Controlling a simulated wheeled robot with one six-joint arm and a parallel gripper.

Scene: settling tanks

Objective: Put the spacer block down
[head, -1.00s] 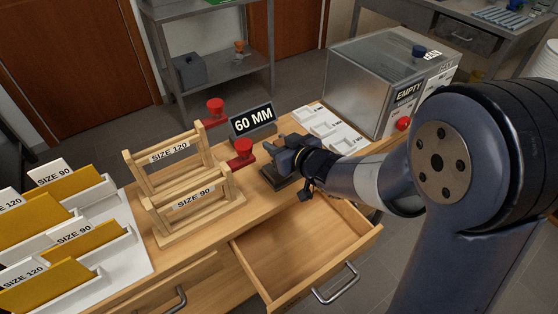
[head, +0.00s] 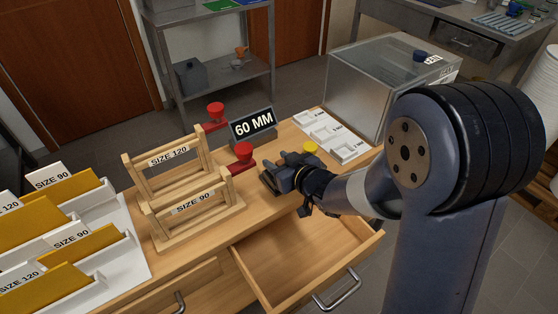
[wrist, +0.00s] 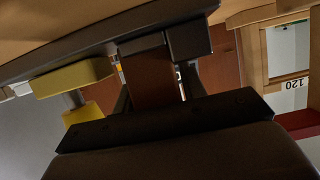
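My gripper (head: 275,180) is low over the bench, at a dark flat plate (head: 273,187) in front of the 60 MM sign (head: 253,124). In the wrist view, the plate (wrist: 60,62) crosses close to my fingers (wrist: 155,75). A reddish-brown patch shows between the fingers; I cannot tell whether it is a held block or the door behind. I cannot single out the spacer block for certain. A yellow knob (head: 310,147) stands just behind my gripper and also shows in the wrist view (wrist: 75,77).
Two red knobs (head: 243,152) (head: 216,112) stand near the sign. White trays (head: 345,152) lie behind my gripper, before a clear-topped box (head: 365,90). An open, empty drawer (head: 300,255) juts out below.

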